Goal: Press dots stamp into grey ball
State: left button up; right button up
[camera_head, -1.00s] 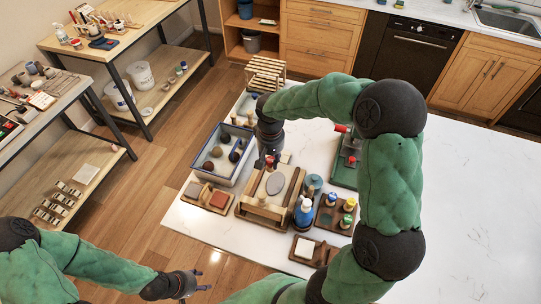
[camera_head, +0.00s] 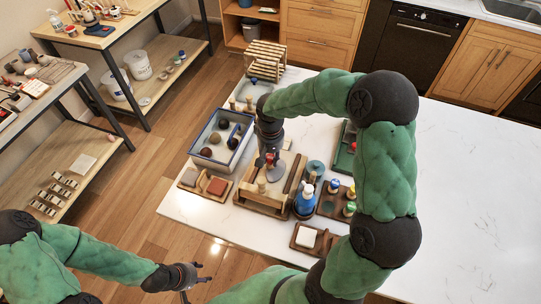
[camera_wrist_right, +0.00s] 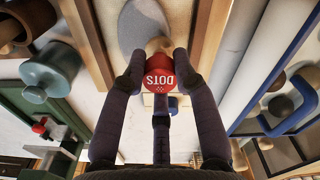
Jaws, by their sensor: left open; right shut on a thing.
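My right gripper (camera_head: 269,160) is shut on the red-topped dots stamp (camera_wrist_right: 158,72), whose label reads DOTS upside down in the right wrist view. The stamp's pale wooden end points at a flat grey oval (camera_wrist_right: 142,25) on the wooden board (camera_head: 243,196). I cannot tell whether the stamp touches the oval, which is partly hidden in the head view. My left gripper (camera_head: 199,276) is open and empty, away from the table over the floor.
A blue bottle (camera_head: 305,200) and a teal jar (camera_head: 315,168) stand right of the board. A wooden holder with coloured-topped stamps (camera_head: 349,208) stands beyond them. A small board with a white block (camera_head: 306,238) lies in front. The table's right side (camera_head: 470,190) is clear.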

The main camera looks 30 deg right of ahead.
jog(key=shift+f+b, duration=0.5)
jog(key=shift+f, duration=0.15)
dwell(1.3)
jog(key=shift+r+p, duration=2.05)
jog(key=shift+r, duration=1)
